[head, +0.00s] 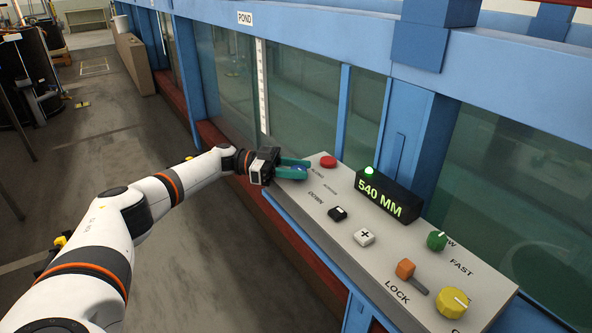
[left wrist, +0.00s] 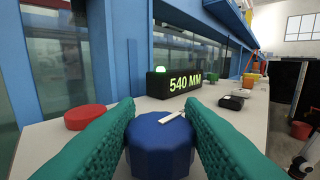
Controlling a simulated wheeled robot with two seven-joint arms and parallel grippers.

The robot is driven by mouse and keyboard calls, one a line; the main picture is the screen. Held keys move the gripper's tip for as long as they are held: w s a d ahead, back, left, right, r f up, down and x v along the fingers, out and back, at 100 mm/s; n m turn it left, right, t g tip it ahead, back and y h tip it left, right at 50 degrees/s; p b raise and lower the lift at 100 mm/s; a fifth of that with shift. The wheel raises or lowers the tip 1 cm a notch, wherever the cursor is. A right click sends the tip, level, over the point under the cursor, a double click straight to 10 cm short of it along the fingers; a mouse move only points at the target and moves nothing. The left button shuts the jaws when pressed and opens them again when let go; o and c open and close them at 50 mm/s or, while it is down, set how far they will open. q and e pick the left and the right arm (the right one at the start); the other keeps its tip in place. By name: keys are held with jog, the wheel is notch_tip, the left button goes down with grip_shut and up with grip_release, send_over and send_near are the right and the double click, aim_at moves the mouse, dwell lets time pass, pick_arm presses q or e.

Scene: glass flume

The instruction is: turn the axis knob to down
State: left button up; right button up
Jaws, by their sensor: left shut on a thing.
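The axis knob is the blue knob (left wrist: 160,147) on the sloped control panel, with a white pointer line on its top. In the left wrist view the line points up and to the right. My left gripper (head: 295,169) has its green fingers around the knob, one on each side, and is shut on it. In the head view the knob (head: 298,168) is mostly hidden between the fingers. My right gripper is not in view.
A red button (head: 328,162) sits just beyond the knob. A display reading 540 MM (head: 381,197) with a lit green lamp stands on the panel. A black button (head: 338,213), a white plus button (head: 364,237), a green knob (head: 437,241), an orange lever (head: 405,270) and a yellow knob (head: 452,303) follow.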

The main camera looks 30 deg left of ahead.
pick_arm(q)
jog(key=shift+d, duration=0.2)
jog(key=o, duration=1)
jog(key=shift+w+d, duration=0.15)
jog(key=b+v, duration=0.3)
jog(key=v, duration=0.9)
jog(key=shift+f, duration=0.1)
